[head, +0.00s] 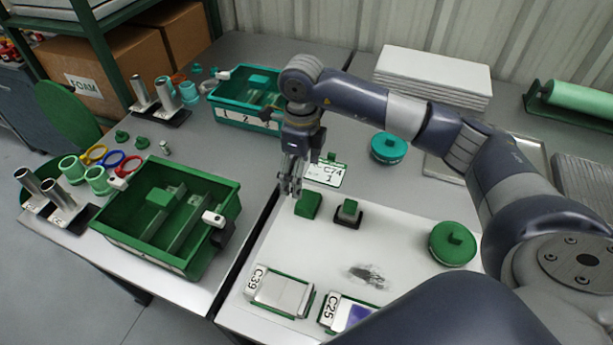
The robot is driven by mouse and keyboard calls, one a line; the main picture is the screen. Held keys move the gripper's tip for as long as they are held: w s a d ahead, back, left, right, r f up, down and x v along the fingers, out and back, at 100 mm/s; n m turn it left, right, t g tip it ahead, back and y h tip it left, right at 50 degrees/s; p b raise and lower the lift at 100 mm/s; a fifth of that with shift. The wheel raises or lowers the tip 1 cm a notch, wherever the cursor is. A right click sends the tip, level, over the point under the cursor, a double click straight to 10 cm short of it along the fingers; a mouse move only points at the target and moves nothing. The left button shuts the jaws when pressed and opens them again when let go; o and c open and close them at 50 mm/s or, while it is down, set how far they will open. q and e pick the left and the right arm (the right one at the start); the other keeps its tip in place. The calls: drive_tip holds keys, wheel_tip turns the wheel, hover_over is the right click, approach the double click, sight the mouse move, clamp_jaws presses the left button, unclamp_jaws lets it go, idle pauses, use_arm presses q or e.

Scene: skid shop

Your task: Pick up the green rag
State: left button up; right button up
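A small green block-like piece (308,204) lies on the white sheet in the middle of the table; it may be the green rag, but its material is too small to tell. My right gripper (291,188) points down just left of and above this green piece, seemingly apart from it. Its fingers look close together and I see nothing held; the gap between them is unclear. My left gripper is not in view.
A dark stamp-like block (348,212) stands close right of the green piece. A labelled card (323,174) is behind it. A green divided tray (125,240) is left, a teal tray (222,117) behind. A round green lidded item (452,243) is right.

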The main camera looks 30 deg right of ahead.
sight(308, 200)
drive_tip(key=f, duration=0.1)
drive_tip(key=d+f, duration=0.1)
drive_tip(key=f, duration=0.1)
drive_tip(key=shift+w+f, duration=0.15)
drive_tip(key=shift+f, duration=0.75)
drive_tip(key=shift+f+p, duration=0.3)
drive_tip(key=shift+p, duration=0.05)
drive_tip(key=f, duration=0.1)
drive_tip(key=s+f, duration=0.1)
drive_tip(key=f+p, duration=0.1)
drive_tip(key=shift+s+d+f, duration=0.15)
drive_tip(key=shift+d+f, duration=0.1)
drive_tip(key=shift+d, duration=0.05)
drive_tip(key=shift+f, duration=0.6)
drive_tip(key=shift+c, duration=1.4)
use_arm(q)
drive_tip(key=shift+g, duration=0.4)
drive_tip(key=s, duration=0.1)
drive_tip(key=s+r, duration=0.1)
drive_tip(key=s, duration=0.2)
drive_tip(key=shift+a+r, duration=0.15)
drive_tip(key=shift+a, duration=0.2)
use_arm(e)
drive_tip(key=c, duration=0.8)
